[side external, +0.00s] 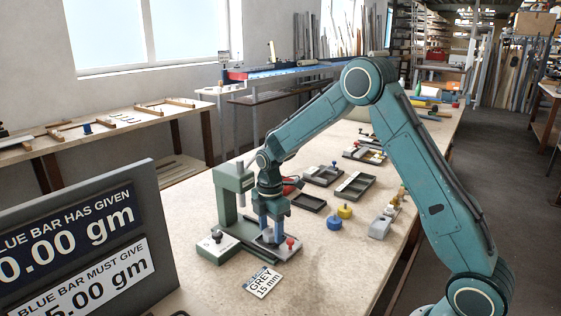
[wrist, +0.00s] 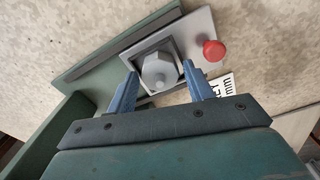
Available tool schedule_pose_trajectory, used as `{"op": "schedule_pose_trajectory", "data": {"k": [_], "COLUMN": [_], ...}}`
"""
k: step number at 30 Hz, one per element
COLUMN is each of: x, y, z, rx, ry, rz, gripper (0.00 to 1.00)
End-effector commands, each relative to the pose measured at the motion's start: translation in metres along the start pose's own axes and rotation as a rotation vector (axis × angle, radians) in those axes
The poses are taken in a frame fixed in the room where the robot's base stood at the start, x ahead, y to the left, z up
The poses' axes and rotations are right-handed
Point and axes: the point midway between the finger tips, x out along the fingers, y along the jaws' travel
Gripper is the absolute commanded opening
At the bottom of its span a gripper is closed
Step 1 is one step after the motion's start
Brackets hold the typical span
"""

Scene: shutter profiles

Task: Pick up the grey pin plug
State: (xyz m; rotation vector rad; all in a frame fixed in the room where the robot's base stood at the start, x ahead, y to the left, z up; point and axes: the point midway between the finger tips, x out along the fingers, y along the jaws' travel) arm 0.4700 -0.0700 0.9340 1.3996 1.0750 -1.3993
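The grey pin plug (wrist: 158,72) is a faceted grey piece with a small round pin on it. In the wrist view it sits in a dark square opening in a light grey plate (wrist: 203,24) with a red knob (wrist: 214,50). My gripper (wrist: 160,68) is open, its blue fingers apart on either side of the plug; I cannot tell if they touch it. In the side view my gripper (side external: 272,239) points down over the plate beside the green press (side external: 228,195), and its fingers hide the plug.
A card reading "GREY 15 mm" (side external: 263,282) lies in front of the plate. A blue piece (side external: 334,223) and a yellow piece (side external: 345,211) stand to the right. Dark trays (side external: 354,187) lie behind. A display board (side external: 85,245) stands at the left. The front right bench is clear.

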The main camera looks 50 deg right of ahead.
Motion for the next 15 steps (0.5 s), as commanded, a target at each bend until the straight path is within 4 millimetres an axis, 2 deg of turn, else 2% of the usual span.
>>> {"op": "schedule_pose_trajectory", "data": {"k": [1,4,6,15], "x": [-0.0002,-0.0002,-0.0003,-0.0024], "y": [0.0001,0.0001,0.0002,0.0004], "z": [0.0000,0.0000,0.0000,0.0000], "rx": [0.000,0.000,0.000,0.000], "ry": [0.000,0.000,0.000,0.000], "rz": [0.000,0.000,0.001,0.002], "gripper": [0.41,0.22,0.15,0.14]}}
